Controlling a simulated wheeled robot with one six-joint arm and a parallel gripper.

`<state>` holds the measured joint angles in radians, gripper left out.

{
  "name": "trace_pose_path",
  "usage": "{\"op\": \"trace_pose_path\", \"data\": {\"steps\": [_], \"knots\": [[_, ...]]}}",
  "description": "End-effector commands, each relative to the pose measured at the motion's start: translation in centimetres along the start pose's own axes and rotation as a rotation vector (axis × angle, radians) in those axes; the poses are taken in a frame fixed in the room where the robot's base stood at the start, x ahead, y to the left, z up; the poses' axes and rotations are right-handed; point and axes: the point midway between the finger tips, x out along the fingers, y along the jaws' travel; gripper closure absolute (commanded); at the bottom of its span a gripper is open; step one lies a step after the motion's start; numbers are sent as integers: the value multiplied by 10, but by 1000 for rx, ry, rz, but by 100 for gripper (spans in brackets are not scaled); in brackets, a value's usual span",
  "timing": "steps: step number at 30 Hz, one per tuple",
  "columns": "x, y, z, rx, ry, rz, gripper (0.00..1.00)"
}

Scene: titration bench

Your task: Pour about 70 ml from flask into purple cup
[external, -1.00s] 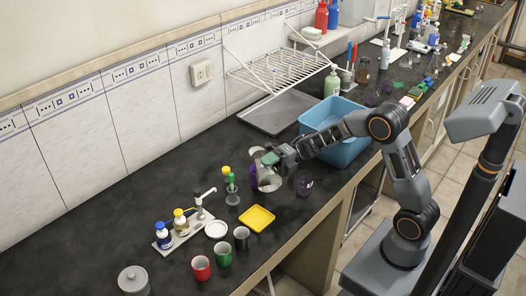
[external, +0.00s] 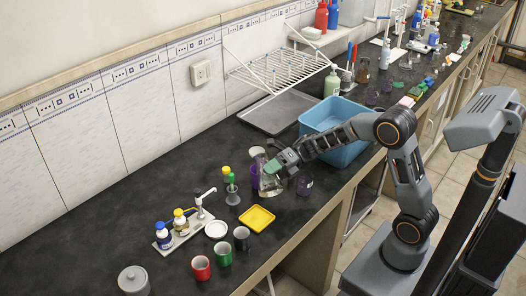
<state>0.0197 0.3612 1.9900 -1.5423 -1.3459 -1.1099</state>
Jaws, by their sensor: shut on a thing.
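My gripper (external: 277,164) is shut on a clear glass flask (external: 269,184) in the external view. The flask stands nearly upright, its mouth toward the back. A purple cup (external: 254,174) is just left of the flask, partly hidden behind it. I cannot see the liquid level in either one. A second purple, see-through vessel (external: 304,187) stands to the right of the flask, below my gripper.
A yellow tray (external: 258,218) lies in front. A blue tub (external: 335,117) stands behind my arm.

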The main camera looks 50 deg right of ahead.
Motion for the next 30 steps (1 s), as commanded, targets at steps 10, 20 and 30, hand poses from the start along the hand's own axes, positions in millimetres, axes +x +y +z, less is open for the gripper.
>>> {"op": "trace_pose_path", "data": {"steps": [10, 20, 30], "knots": [[2, -14, -4, -46, -2, -19, 59], [2, -20, -5, -102, -1, -43, 59], [2, -20, -5, -101, -1, -42, 59]]}}
